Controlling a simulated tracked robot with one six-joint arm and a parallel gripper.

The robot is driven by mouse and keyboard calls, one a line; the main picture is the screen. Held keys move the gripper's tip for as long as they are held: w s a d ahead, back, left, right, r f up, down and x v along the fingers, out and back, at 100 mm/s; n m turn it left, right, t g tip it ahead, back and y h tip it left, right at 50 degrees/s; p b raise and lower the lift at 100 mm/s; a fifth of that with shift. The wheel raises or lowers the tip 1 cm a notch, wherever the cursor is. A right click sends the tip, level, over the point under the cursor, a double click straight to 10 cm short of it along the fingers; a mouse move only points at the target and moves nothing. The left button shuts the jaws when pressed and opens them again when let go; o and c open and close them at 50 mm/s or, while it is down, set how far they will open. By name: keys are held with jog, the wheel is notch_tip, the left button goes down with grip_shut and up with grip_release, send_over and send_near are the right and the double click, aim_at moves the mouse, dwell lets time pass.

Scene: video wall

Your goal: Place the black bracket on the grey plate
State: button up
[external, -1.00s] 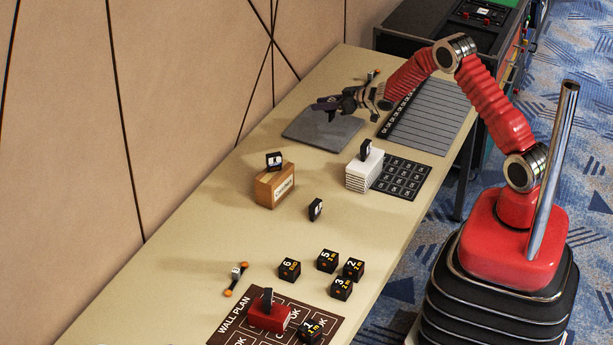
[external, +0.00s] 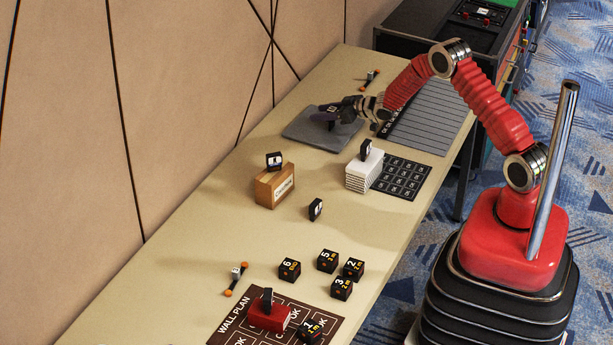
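The grey plate (external: 300,128) lies flat on the table near the wall side, left of the grey ribbed panel. My gripper (external: 331,114) is low over the plate's middle, its dark fingers pointing left. A small dark piece with a light mark (external: 333,109) shows at the fingers. It may be the black bracket, but it blends with the fingers. I cannot tell whether it is gripped or touches the plate. Similar black pieces stand on the cardboard box (external: 274,161), on the white stack (external: 365,149) and on the bare table (external: 315,209).
The cardboard box (external: 277,188) and white stack (external: 363,172) stand in front of the plate. A black grid mat (external: 402,178) lies right of the stack. Several numbered black cubes (external: 327,261) and a red block (external: 268,317) on the brown wall-plan sheet are nearer.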

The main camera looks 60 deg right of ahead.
jog(key=shift+r, duration=0.1)
jog(key=v, duration=1.2)
dwell(0.7)
jog(key=s+a+r+g+h, duration=0.1)
jog(key=s+a+r+g, duration=0.1)
jog(key=s+a+r, duration=0.6)
jog(key=s+a+r+g+h, duration=0.2)
jog(key=s+r, duration=0.2)
jog(key=r, duration=0.7)
jog(key=s+a+r+g+y, duration=0.1)
jog(key=s+a, duration=0.4)
jog(key=s, duration=0.4)
jog(key=s+a+r+g+y, duration=0.1)
jog(key=s+a, duration=0.4)
jog(key=s, duration=0.4)
jog(key=s+a+r+g+y, duration=0.1)
jog(key=s+a, duration=0.4)
jog(key=s, duration=0.4)
jog(key=shift+s+a+g, duration=0.25)
jog(key=shift+s+g, duration=0.15)
jog(key=shift+r, duration=0.1)
